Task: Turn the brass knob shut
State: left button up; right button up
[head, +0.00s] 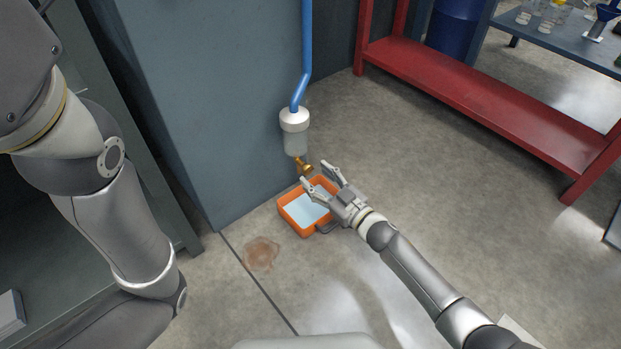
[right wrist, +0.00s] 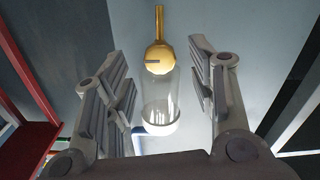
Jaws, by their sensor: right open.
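The brass knob (head: 306,168) sits at the bottom of a clear filter bowl (head: 296,144) with a white cap, under a blue pipe. In the right wrist view the knob (right wrist: 160,58) appears round, with a dark slot mark and a brass stem, centred between the fingers. My right gripper (head: 315,172) is open and empty, its fingertips close to the knob. I cannot tell whether they touch it; in the wrist view there is a gap on both sides. My left arm shows at the left, but its gripper is out of view.
An orange tray (head: 287,220) holding pale liquid stands on the floor below the knob, under my right gripper. A brown stain (head: 261,253) marks the floor. A grey-blue cabinet (head: 215,100) stands behind left; a red rack (head: 480,97) is at the right. Floor between is clear.

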aim_at(309, 171)
jog(key=shift+b+x, duration=0.7)
jog(key=shift+x, duration=1)
jog(key=shift+c, duration=0.4)
jog(key=shift+s, duration=0.1)
jog(key=c, duration=0.9)
